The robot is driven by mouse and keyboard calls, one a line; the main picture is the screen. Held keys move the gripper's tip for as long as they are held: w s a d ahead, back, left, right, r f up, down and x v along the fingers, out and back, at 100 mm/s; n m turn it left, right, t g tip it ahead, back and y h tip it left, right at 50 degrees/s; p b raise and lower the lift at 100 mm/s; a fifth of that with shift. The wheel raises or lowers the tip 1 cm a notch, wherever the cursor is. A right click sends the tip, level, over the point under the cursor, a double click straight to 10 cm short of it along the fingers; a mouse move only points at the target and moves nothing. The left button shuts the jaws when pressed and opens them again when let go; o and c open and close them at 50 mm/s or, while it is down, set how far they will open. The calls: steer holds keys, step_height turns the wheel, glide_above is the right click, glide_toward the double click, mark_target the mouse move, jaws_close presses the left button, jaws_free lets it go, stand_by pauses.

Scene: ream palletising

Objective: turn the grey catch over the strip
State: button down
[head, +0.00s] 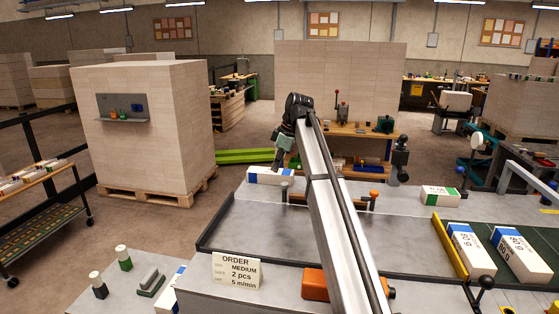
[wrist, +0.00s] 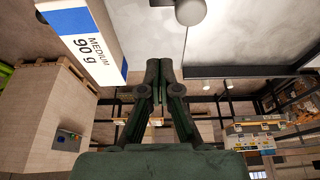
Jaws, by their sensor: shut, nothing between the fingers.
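My gripper (head: 281,160) is shut and empty, with its dark green fingers pointing down near the far edge of the grey table (head: 262,222). In the wrist view the closed fingertips (wrist: 159,70) meet just below a grey rounded knob (wrist: 190,11), apart from it in the picture. This knob looks like the grey catch; its lower parts are cut off by the frame. In the head view a small grey piece (head: 284,187) stands at the left end of a low bar; I cannot tell whether it is the same part. The strip is not clearly identifiable.
A white and blue ream marked MEDIUM 90 g (wrist: 84,40) lies close beside my gripper; it also shows in the head view (head: 270,176). An orange knob (head: 373,193) stands at the bar's right end. More reams (head: 472,249) lie at right. The table's middle is clear.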

mark_target(285, 191)
steer(key=p+x, duration=0.2)
steer(key=x, duration=0.4)
steer(key=shift+a+f, duration=0.1)
steer(key=shift+f, duration=0.2)
steer(key=d, duration=0.1)
steer(key=d+p, duration=0.1)
steer(key=d, duration=0.1)
steer(key=shift+s+d+r, duration=0.2)
steer(key=shift+s, duration=0.05)
steer(key=shift+d+f, duration=0.15)
steer(key=shift+d, duration=0.15)
